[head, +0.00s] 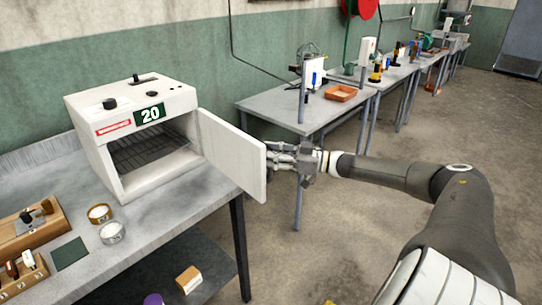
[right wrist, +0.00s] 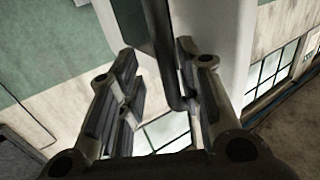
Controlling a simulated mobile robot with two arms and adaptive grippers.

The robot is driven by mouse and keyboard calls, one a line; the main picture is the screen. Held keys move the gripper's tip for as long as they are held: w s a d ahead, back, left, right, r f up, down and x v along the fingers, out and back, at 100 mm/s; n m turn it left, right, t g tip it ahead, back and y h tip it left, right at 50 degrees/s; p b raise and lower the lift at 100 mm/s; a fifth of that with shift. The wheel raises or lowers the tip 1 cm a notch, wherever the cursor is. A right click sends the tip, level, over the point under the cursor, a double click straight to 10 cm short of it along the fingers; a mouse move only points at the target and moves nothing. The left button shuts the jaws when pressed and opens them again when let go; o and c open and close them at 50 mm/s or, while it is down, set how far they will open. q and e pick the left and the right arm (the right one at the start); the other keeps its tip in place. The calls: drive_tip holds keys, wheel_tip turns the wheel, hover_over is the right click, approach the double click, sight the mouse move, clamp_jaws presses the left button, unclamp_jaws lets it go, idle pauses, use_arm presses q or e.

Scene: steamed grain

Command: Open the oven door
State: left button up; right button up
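The white oven (head: 135,125) stands on the bench at left with a "20" display. Its door (head: 232,155) is swung wide open to the right, and the wire rack inside shows. My right gripper (head: 290,157) is at the door's free edge, on its outer side. In the right wrist view my right gripper (right wrist: 155,95) has its fingers apart. A dark bar, seemingly the door handle (right wrist: 160,45), lies between them, nearer the right finger, with a gap at the left finger. The white door panel (right wrist: 210,40) is behind it. My left gripper is not in view.
Another table (head: 270,105) with equipment and an orange tray (head: 341,93) stands behind the door. The floor at right is clear.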

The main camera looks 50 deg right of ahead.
drive_tip(key=shift+s+d+r, duration=0.1)
drive_tip(key=shift+r, duration=0.05)
drive_tip(key=v, duration=1.1)
drive_tip(key=shift+s+d+f, duration=0.2)
drive_tip(key=shift+s, duration=0.15)
idle(0.6)
drive_tip(key=s+d+f+m+h, duration=0.1)
drive_tip(key=s+f+h, duration=0.15)
drive_tip(key=f, duration=0.85)
drive_tip(key=s+d+f+m+h, duration=0.1)
drive_tip(key=s+f+m+h, duration=0.15)
drive_tip(key=f, duration=0.75)
drive_tip(key=s+a+f+g+h, duration=0.2)
drive_tip(key=s+a+f+g, duration=0.15)
drive_tip(key=f, duration=0.75)
drive_tip(key=s+a+f+g+h, duration=0.2)
drive_tip(key=s+f, duration=0.2)
drive_tip(key=f, duration=0.6)
drive_tip(key=s+a+f+g, duration=0.5)
drive_tip(key=s+a+f, duration=0.7)
drive_tip(key=a+f, duration=0.35)
drive_tip(key=s+a+f+g, duration=0.2)
drive_tip(key=s+a+f, duration=0.1)
drive_tip(key=s+a, duration=0.3)
drive_tip(key=s+a+f+g, duration=0.2)
drive_tip(key=s+a, duration=0.4)
drive_tip(key=a, duration=0.5)
drive_tip(key=shift+a+f+y, duration=0.3)
drive_tip(key=shift+f, duration=0.6)
